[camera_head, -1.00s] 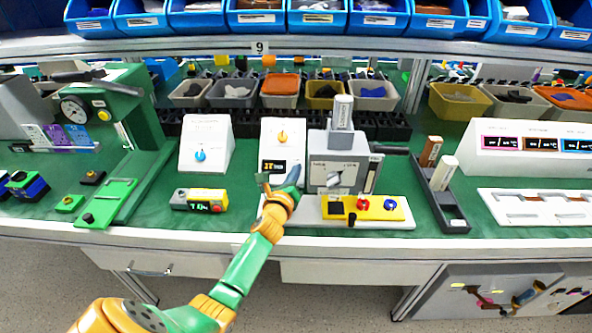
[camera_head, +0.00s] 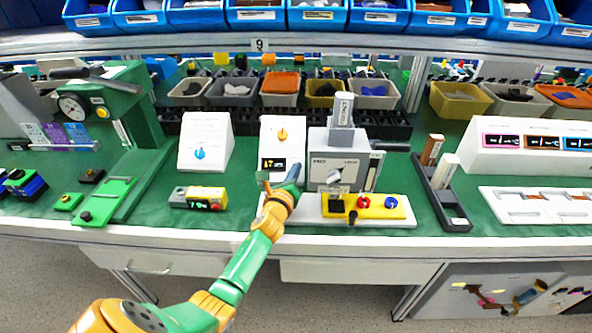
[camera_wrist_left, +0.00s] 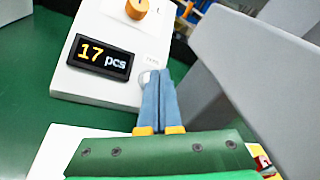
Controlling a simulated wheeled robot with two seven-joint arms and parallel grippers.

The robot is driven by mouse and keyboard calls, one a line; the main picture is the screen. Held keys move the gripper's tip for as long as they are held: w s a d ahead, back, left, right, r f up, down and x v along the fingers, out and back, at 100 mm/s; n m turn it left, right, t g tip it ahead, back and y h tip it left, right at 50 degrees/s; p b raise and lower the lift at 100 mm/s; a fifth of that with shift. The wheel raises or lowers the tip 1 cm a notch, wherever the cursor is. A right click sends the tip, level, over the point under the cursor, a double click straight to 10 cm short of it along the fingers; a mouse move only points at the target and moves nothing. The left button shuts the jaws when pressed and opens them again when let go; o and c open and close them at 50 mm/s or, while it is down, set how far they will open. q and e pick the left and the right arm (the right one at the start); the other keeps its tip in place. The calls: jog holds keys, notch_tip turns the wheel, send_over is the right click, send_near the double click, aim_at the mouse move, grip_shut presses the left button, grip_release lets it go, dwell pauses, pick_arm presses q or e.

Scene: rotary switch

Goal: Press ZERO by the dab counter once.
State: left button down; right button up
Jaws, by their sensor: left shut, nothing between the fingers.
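The counter is a white sloped box (camera_head: 283,135) with an orange knob and a dark display (camera_head: 274,165). In the left wrist view the display (camera_wrist_left: 101,57) reads "17 pcs". A small round white button (camera_wrist_left: 147,78) sits right of the display, under a tiny label too blurred to read. My left gripper (camera_head: 294,173) is shut and empty, at the lower right of the counter's face. In the left wrist view its blue fingertips (camera_wrist_left: 159,74) are beside the button and partly cover it; I cannot tell whether they touch. My right gripper is not in view.
A grey machine (camera_head: 343,158) stands close on the right of the counter. A yellow control bar (camera_head: 379,206) lies in front of it. A second white box with a blue knob (camera_head: 205,142) stands left. The green bench between is clear.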

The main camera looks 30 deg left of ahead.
pick_arm(q)
jog(key=shift+w+a+f+b, duration=0.1)
jog(key=shift+w+f+b, duration=0.1)
jog(key=shift+f+b, duration=0.25)
dwell(0.7)
jog(key=shift+r, duration=0.15)
jog(key=shift+s+r+p, duration=0.3)
jog(key=shift+r+p, duration=0.25)
jog(key=shift+p, duration=0.3)
jog(key=shift+s+d+r, duration=0.1)
jog(key=shift+d, duration=0.1)
